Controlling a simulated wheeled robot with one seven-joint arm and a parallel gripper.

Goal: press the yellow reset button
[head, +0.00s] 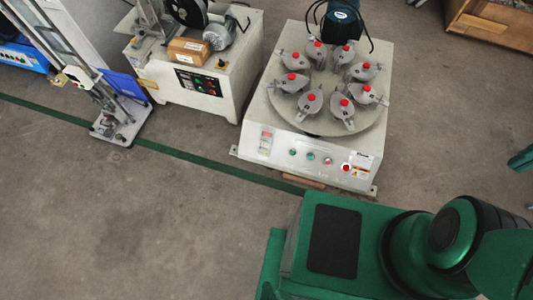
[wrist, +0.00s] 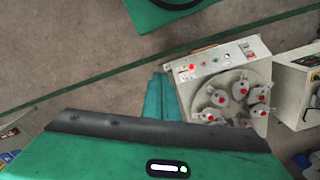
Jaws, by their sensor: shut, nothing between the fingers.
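I cannot make out a yellow button for certain in either view. The round-table machine (head: 270,110) has a front panel with small green buttons (head: 310,156), a pinkish one (head: 327,160) and a red one (head: 346,167) beside a yellowish label. The same machine shows in the wrist view (wrist: 262,75), its panel's red button (wrist: 191,68) near the left end. My gripper (wrist: 160,80) shows as shut teal fingers in the wrist view, overlapping the machine's left edge in the picture. No contact can be made out. The fingers are not identifiable in the head view.
Several grey clamps with red knobs (head: 312,97) ring the turntable. A second machine with a black control panel (head: 200,83) stands to its left. A metal stand (head: 117,130) is farther left. Open floor (head: 130,220) lies in front, crossed by a green line.

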